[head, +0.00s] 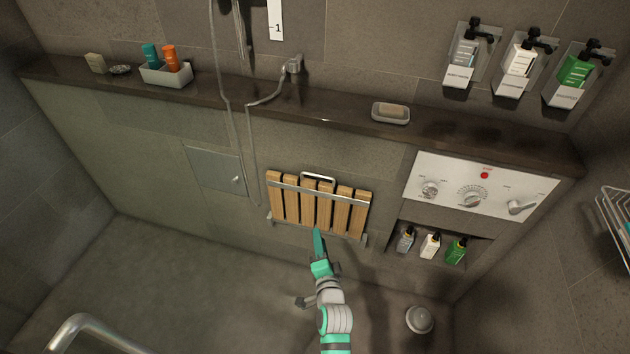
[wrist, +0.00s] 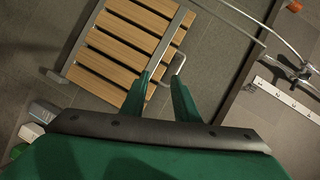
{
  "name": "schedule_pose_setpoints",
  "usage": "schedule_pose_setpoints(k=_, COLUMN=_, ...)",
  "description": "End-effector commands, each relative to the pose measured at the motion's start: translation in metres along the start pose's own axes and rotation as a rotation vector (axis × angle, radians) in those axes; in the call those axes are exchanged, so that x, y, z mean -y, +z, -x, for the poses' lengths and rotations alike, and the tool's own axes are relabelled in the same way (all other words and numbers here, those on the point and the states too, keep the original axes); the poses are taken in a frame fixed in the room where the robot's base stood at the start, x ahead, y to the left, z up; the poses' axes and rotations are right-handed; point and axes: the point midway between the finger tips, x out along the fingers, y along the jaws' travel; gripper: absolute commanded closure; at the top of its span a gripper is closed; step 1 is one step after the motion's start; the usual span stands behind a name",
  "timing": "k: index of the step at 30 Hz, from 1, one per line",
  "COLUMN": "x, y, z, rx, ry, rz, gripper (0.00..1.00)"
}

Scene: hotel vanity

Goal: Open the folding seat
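The folding seat (head: 318,205) has wooden slats with metal bars and is folded up flat against the wall below the ledge. A metal loop handle (head: 318,177) is at its top edge. My gripper (head: 318,234) appears in front of the seat's lower edge in the head view. In the wrist view the seat (wrist: 124,50) fills the upper left. My gripper (wrist: 161,78) is open and empty there, with its right fingertip close to the handle (wrist: 179,62) in the picture. I cannot tell whether they touch.
A stone ledge (head: 345,110) above the seat holds a soap dish (head: 390,112) and a bottle tray (head: 166,74). A shower hose (head: 248,150) hangs left of the seat. A control panel (head: 480,187) and a bottle niche (head: 405,217) are at right. A grab bar (head: 80,325) is at lower left.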

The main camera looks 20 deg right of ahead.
Motion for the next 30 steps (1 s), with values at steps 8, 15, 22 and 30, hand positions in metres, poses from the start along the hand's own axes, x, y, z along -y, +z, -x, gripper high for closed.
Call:
schedule_pose_setpoints(k=8, x=0.048, y=-0.040, z=-0.080, rx=-0.007, ry=-0.023, rz=-0.309, gripper=0.72)
schedule_pose_setpoints(k=15, x=0.064, y=-0.051, z=-0.103, rx=-0.002, ry=-0.028, rz=-0.404, gripper=0.72)
schedule_pose_setpoints(k=22, x=0.065, y=-0.051, z=-0.129, rx=-0.001, ry=-0.027, rz=-0.408, gripper=0.72)
schedule_pose_setpoints(k=30, x=0.067, y=-0.052, z=-0.176, rx=-0.002, ry=-0.027, rz=-0.406, gripper=0.72)
